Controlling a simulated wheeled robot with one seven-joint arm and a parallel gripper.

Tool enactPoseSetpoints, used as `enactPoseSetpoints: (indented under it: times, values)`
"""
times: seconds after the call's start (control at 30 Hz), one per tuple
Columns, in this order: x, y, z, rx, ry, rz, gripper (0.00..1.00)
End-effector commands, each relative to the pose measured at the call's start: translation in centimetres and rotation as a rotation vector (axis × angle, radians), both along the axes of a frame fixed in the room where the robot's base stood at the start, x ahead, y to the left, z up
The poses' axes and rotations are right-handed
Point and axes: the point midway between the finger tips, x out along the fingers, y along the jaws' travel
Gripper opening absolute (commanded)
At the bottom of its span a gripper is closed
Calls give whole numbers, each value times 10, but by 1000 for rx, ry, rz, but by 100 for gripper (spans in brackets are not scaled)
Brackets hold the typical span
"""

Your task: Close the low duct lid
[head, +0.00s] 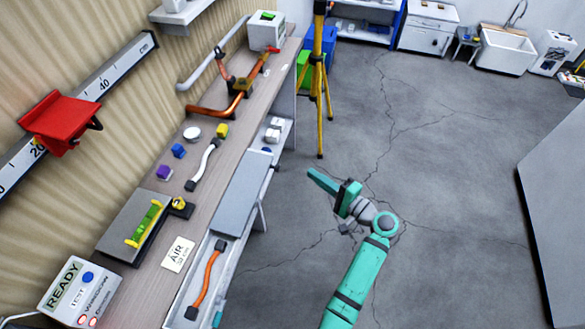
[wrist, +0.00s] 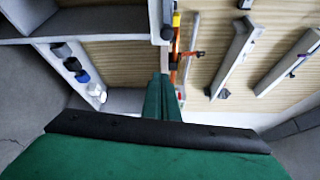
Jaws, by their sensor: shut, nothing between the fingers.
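The low duct (head: 183,307) is a pale open channel along the front of the workbench. An orange cable (head: 207,277) with dark ends lies in its near, uncovered part. A flat grey lid (head: 239,195) lies over the channel's farther part, so the duct stands partly open. My gripper (head: 318,179) is teal, shut and empty. It is over the floor to the right of the bench, apart from the lid. Its closed fingers also show in the wrist view (wrist: 163,98). I cannot clearly make out the lid in the wrist view.
A yellow tripod (head: 317,85) stands on the floor beyond my gripper. The workbench (head: 215,160) holds orange pipes (head: 235,95), small blocks and a READY box (head: 80,290). A low shelf with small white blocks (head: 273,130) lies beyond the lid. Open floor surrounds my arm.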

Motion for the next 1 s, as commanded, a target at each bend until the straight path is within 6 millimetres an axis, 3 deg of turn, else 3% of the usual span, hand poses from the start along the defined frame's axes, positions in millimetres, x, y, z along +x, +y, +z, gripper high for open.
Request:
enactPoseSetpoints:
  times: [0.17,0.7,1.0]
  values:
    - [10,10,3,7,-3,12,0]
    - [74,68,-2,3,-3,4,0]
    - [42,81,2,4,-2,1,0]
